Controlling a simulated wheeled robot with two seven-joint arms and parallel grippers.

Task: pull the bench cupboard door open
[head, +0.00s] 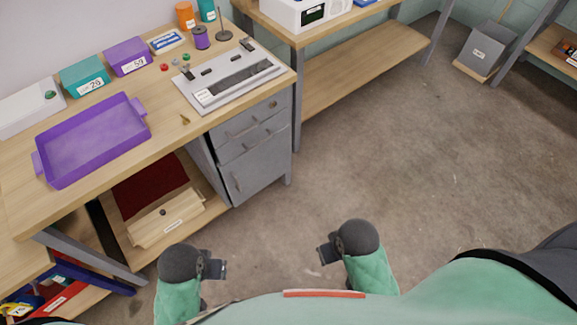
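The bench cupboard door (256,174) is the grey lower front panel of the cabinet under the wooden bench (165,125). It looks closed, and a small upright handle (237,182) shows near its left edge. Two grey drawers (250,122) sit above it, both looking shut. My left gripper (222,269) is in front of the cabinet, low in the picture and well apart from the door. My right gripper (325,252) is farther right over the floor, also apart from it. Both seem empty. The finger gaps are too small to make out.
Left of the cabinet, a lower shelf (205,222) holds a wooden box (168,222) and dark red cloth. A purple tray (95,140) and a grey device (230,80) stand on the bench. The floor (400,150) in front and to the right is clear.

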